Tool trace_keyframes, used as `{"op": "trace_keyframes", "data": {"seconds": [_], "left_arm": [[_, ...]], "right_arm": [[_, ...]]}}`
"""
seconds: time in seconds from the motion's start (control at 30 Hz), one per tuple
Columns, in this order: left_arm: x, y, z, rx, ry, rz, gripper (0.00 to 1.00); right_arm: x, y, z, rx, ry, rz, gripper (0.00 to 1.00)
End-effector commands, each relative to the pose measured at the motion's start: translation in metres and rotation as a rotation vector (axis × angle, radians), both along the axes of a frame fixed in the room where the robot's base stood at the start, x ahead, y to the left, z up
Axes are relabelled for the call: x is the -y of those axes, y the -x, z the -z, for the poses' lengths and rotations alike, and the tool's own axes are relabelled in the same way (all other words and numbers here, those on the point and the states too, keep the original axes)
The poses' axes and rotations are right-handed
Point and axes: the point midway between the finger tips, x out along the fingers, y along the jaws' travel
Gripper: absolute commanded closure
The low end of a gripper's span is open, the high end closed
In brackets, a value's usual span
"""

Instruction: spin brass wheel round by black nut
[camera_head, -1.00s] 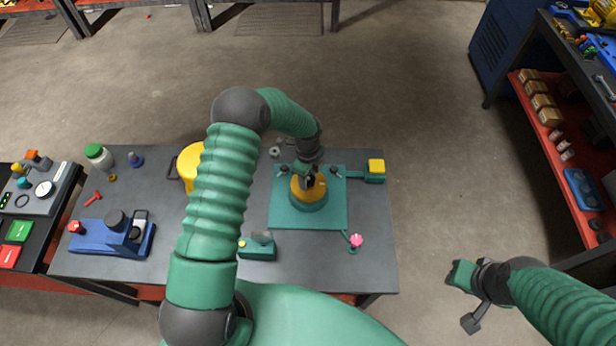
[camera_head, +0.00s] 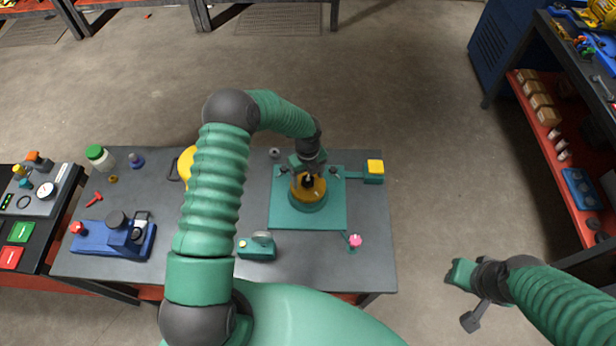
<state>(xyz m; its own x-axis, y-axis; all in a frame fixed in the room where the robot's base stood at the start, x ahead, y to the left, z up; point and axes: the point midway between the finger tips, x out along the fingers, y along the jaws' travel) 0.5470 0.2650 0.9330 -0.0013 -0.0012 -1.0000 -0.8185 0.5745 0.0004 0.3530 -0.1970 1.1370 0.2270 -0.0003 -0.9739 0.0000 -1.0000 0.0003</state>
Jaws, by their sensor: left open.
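The brass wheel (camera_head: 314,194) sits on a round green base on a green plate (camera_head: 330,218) on the grey table. A black nut (camera_head: 307,181) stands up near the wheel's middle. My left gripper (camera_head: 308,172) is over the wheel's far side, pointing down at the nut. Its jaws are open; whether they touch the nut is too small to tell. My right gripper (camera_head: 468,298) is off the table's right side, over the floor, with its two fingers spread apart.
A yellow-topped green box (camera_head: 375,168) joins the plate's right side. A pink knob (camera_head: 355,241) stands at its front right corner. A small green device (camera_head: 257,248) and a blue device (camera_head: 112,238) sit on the table (camera_head: 330,270). A yellow round thing (camera_head: 187,165) is partly behind my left arm.

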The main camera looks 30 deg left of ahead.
Motion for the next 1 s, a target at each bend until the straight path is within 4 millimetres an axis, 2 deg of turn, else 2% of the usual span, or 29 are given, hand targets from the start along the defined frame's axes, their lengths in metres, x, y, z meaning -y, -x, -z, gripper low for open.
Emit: {"op": "trace_keyframes", "data": {"seconds": [0.03,0.1,0.53,1.0], "left_arm": [[0.0,0.0,-0.011,0.001,0.0,0.0,0.27],[0.0,0.0,-0.02,0.001,0.0,0.0,0.27],[0.0,0.0,-0.071,0.001,-0.001,-0.001,0.27],[0.0,0.0,-0.073,0.0,0.0,-0.001,0.27]], "right_arm": [[0.0,0.0,-0.009,0.0,0.0,0.0,0.72],[0.0,0.0,-0.016,0.0,0.0,0.0,0.72],[0.0,0.0,-0.054,0.0,0.0,0.0,0.72],[0.0,0.0,-0.054,0.0,0.0,0.0,0.72]]}}
